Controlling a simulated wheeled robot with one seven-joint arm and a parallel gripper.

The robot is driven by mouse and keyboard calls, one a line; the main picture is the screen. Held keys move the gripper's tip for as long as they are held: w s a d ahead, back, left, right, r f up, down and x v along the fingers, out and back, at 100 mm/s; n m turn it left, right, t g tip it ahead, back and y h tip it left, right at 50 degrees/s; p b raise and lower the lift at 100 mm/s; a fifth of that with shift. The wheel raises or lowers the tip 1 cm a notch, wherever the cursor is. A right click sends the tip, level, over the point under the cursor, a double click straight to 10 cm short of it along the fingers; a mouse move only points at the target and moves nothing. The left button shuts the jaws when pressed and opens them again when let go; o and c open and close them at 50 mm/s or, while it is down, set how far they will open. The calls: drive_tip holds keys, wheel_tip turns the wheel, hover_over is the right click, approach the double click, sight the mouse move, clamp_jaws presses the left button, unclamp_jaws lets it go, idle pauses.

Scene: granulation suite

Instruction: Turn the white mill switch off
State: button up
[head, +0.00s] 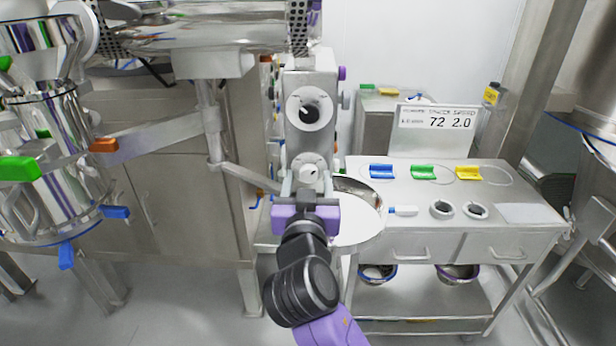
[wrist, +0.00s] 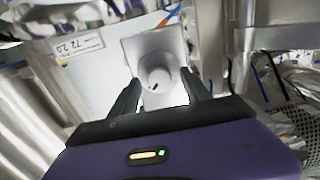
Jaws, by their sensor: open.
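The white mill switch (head: 309,171) is a round knob low on the front of the grey mill column (head: 311,140). My gripper (head: 307,184) is in front of it, with its purple body just below the knob in the head view. The fingers are open, one on each side. I cannot tell whether they touch the knob.
A larger dial (head: 309,108) with a black centre sits above the switch. A shiny round pan (head: 362,222) is close at the right. A steel bench (head: 408,245) stands farther right, with coloured scoops and a display sign (head: 436,131). A steel vessel (head: 55,165) stands at left.

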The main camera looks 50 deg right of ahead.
drive_tip(key=shift+w+d, duration=0.15)
drive_tip(key=shift+d, duration=0.1)
drive_tip(key=shift+c, duration=0.3)
clamp_jaws()
